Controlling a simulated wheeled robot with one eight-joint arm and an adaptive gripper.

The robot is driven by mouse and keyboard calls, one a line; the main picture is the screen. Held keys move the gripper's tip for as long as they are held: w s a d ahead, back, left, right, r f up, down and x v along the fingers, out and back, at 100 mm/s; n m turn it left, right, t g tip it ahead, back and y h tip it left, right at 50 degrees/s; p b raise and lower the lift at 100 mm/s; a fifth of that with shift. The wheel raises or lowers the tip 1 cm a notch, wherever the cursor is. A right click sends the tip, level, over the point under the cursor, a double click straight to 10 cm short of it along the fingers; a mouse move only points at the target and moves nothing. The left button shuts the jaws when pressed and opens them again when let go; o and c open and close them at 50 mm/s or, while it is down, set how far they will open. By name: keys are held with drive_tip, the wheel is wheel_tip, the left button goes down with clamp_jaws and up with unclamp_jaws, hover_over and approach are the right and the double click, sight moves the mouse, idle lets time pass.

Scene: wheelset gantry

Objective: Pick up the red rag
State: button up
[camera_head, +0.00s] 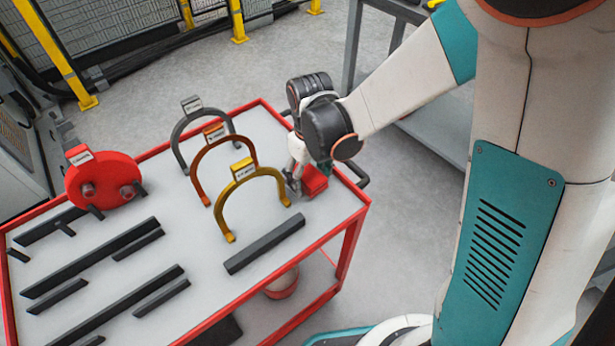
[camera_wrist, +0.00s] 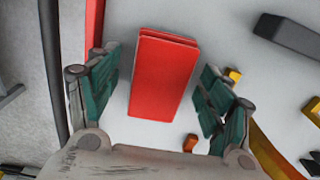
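The red rag (camera_wrist: 161,80) is a flat folded rectangle on the white tabletop of the cart. In the head view the rag (camera_head: 316,181) shows near the cart's right edge, partly hidden by my gripper. My gripper (camera_head: 295,180) is low over the table at the rag. In the wrist view my gripper (camera_wrist: 158,85) is open, with one teal-padded finger on each side of the rag. A gap shows between each finger and the rag, and nothing is held.
Grey, orange and yellow arches (camera_head: 252,172) stand left of my gripper. A red disc-shaped part (camera_head: 103,181) stands at the cart's left. Several dark bars (camera_head: 265,243) lie on the table. The cart's red rim (camera_head: 349,227) and a dark handle (camera_head: 358,175) are close by.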

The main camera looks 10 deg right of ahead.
sight(309, 174)
drive_tip(key=c, duration=1.1)
drive_tip(key=shift+r, duration=0.1)
wheel_tip(309, 174, up, 20)
drive_tip(key=p, duration=1.4)
